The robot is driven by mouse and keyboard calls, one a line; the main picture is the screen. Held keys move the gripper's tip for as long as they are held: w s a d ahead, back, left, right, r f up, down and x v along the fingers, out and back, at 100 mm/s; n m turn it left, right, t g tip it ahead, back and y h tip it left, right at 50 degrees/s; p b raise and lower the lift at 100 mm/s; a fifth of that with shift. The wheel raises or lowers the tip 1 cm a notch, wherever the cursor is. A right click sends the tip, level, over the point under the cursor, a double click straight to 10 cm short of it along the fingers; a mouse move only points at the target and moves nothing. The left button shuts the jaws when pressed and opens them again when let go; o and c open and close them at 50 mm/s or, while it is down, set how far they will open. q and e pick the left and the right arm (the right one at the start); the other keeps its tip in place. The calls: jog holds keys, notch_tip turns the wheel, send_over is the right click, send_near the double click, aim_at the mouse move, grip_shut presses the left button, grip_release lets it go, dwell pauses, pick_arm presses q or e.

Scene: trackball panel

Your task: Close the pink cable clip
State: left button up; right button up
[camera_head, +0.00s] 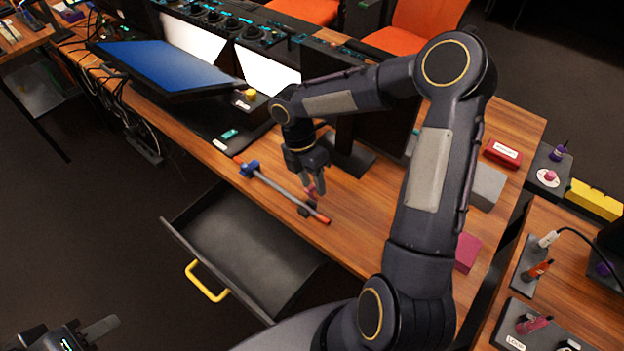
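A small pink part (311,190), which looks like the pink cable clip, shows at the fingertips of my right gripper (313,187). It is above the grey rod-like cable (282,190) with orange ends on the wooden desk. A dark piece (307,210) sits at the cable just below it. The fingers partly hide the pink part, so I cannot tell its angle or whether it is gripped. A blue clip (250,168) sits around the cable further left. My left gripper (68,332) is at the bottom left corner, partly cut off, away from the desk; its fingers look apart.
An open, empty-looking drawer (245,240) with a yellow handle (206,282) juts out below the cable. A tilted monitor (165,68) stands behind left. A red box (502,153), a grey block (487,187) and a magenta block (467,252) are on the right. My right arm hides part of the desk.

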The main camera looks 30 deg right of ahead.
grip_shut()
dwell(0.3)
jog(key=h+b, duration=0.1)
jog(key=a+t+h+b, duration=0.1)
jog(key=a+h+b, duration=0.1)
jog(key=shift+s+a+f+m+h+b, duration=0.25)
jog(key=shift+s+f+m+h+b, duration=0.05)
jog(key=shift+s+b, duration=0.1)
jog(key=h+b, duration=0.1)
jog(key=a+t+h+b, duration=0.1)
jog(key=shift+s+a+f+h, duration=0.15)
jog(key=shift+s+f+h, duration=0.15)
jog(key=shift+f, duration=0.05)
jog(key=a+h+b, duration=0.1)
jog(key=h, duration=0.1)
jog(key=f+m+t+h+b, duration=0.1)
jog(key=b, duration=0.1)
jog(key=shift+s+a+f+t+h, duration=0.3)
jog(key=shift+s+a+h, duration=0.05)
jog(key=shift+s+h, duration=0.05)
jog(key=shift+s+a+f+m+t+h+b, duration=0.1)
jog(key=shift+a+f+m+t+h+b, duration=0.2)
jog(key=shift+h, duration=0.35)
jog(key=shift+s+a+f+t+h+b, duration=0.1)
jog(key=shift+f+h+b, duration=0.2)
jog(key=shift+h+b, duration=0.3)
